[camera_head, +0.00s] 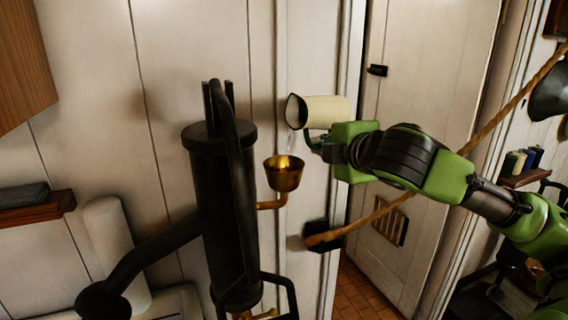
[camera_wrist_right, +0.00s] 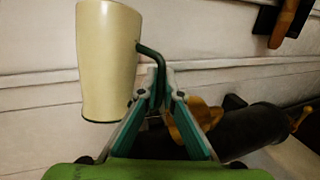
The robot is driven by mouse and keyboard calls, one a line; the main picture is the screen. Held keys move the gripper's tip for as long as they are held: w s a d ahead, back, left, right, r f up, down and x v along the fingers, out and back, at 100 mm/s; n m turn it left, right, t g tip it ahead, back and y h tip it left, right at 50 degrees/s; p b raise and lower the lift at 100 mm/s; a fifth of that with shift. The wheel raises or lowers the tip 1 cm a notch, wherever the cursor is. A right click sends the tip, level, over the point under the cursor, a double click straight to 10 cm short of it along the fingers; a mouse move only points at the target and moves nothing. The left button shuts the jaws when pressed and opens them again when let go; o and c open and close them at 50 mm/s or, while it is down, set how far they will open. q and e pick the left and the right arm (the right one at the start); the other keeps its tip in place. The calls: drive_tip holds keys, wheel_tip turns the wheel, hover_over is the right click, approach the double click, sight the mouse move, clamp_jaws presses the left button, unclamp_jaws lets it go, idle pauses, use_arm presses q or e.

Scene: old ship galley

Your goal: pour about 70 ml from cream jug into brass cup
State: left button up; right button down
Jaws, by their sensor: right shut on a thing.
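The cream jug (camera_head: 328,110) is tipped almost level in the head view, its dark mouth facing left. The brass cup (camera_head: 284,178) stands upright below the mouth and slightly left of it, on a brass bracket beside a black cylinder. A faint pale streak shows between mouth and cup; I cannot tell for sure that it is liquid. My right gripper (camera_head: 318,141) is shut on the jug's dark handle, right of and above the cup. In the right wrist view the jug (camera_wrist_right: 108,62) hangs left of the fingers (camera_wrist_right: 160,78). My left gripper is not in view.
The tall black cylinder (camera_head: 219,200) with pipes stands just left of the cup. A rope (camera_head: 440,170) slants behind my right arm. A small wooden shelf (camera_head: 38,208) is at the left wall, and a white door (camera_head: 430,100) stands behind.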

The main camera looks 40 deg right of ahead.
drive_tip(key=shift+r, duration=0.2)
drive_tip(key=shift+a+m+g+y+p, duration=0.25)
drive_tip(key=shift+m+g+y+p, duration=0.2)
drive_tip(key=shift+m+y, duration=0.6)
drive_tip(key=shift+a+r+y+p, duration=0.15)
drive_tip(key=shift+a+y+p, duration=0.1)
drive_tip(key=shift+p, duration=0.05)
drive_tip(key=shift+w+a+m, duration=0.1)
drive_tip(key=shift+a+m, duration=0.1)
drive_tip(key=shift+m, duration=0.25)
drive_tip(key=shift+y, duration=0.4)
idle(0.8)
